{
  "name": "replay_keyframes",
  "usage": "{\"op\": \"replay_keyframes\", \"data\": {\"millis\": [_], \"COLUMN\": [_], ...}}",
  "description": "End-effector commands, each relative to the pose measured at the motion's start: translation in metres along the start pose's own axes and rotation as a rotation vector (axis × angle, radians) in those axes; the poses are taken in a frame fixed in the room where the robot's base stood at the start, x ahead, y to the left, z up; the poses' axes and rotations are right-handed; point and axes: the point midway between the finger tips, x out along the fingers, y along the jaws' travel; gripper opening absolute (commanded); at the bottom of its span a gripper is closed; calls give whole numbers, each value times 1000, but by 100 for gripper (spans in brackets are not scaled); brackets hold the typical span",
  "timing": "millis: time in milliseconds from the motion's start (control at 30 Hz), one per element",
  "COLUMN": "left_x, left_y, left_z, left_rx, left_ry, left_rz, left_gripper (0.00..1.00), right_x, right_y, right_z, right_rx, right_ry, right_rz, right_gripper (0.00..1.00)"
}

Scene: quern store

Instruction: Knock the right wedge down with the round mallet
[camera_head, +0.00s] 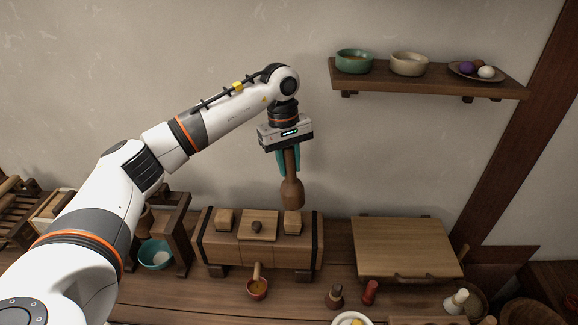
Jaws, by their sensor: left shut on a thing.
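A wooden press block (225,250) with dark bands stands on the bench. The right wedge (292,222) and the left wedge (225,219) stick up from its top, either side of a middle board with a dark knob (257,227). My left gripper (289,168) is shut on the handle of the round wooden mallet (292,193). The mallet hangs head down, upright, above the right wedge. A small gap seems to show between head and wedge. My right gripper is out of view.
A small cup (257,289) sits under the spout at the front. A lidded wooden box (407,248) stands to the right. A teal bowl (155,254) is at left. A wall shelf (430,78) holds bowls and a plate. Small stoppers (370,292) stand near the front.

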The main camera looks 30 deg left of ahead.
Motion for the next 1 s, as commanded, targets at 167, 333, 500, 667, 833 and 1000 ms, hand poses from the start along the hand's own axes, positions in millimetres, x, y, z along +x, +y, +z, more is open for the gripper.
{"op": "replay_keyframes", "data": {"millis": [167,333,500,667,833,1000], "left_x": [-2,-2,6,45,52,51], "left_y": [0,0,0,3,3,3], "left_z": [0,0,1,5,6,5], "left_rx": [0,0,-1,-1,-1,-1], "left_ry": [0,0,0,1,-1,0], "left_rz": [-1,-1,0,1,-2,-1], "left_gripper": [0,0,0,0,0,0], "right_x": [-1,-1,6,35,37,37], "right_y": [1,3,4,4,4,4], "right_z": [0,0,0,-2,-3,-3], "right_rx": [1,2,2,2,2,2], "right_ry": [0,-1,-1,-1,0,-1], "right_rz": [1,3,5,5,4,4], "right_gripper": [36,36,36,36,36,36]}}
